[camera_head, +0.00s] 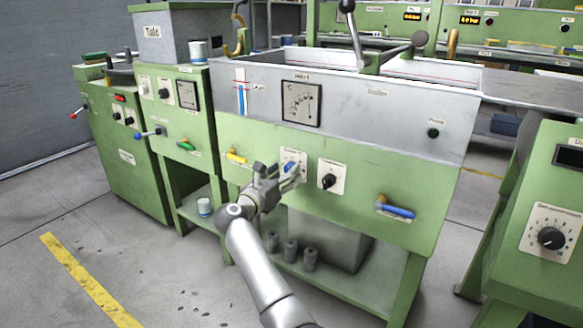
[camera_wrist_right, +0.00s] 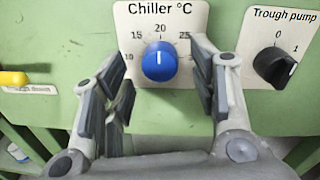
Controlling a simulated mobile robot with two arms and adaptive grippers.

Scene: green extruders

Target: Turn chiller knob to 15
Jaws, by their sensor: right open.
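The chiller knob (camera_wrist_right: 160,62) is a round blue knob on a white plate labelled "Chiller °C" (camera_wrist_right: 188,15). Its white pointer line points straight up, at 20; the 15 mark lies to the upper left. In the head view the chiller plate (camera_head: 291,158) is on the green front panel, partly covered by my right gripper (camera_head: 290,178). In the right wrist view my right gripper (camera_wrist_right: 165,95) is open, one finger on each side of the knob and apart from it, with the fingertips near the plate. My left gripper does not show.
A yellow handle (camera_head: 236,157) is to the left and a blue handle (camera_head: 398,210) to the right. The floor in front is clear.

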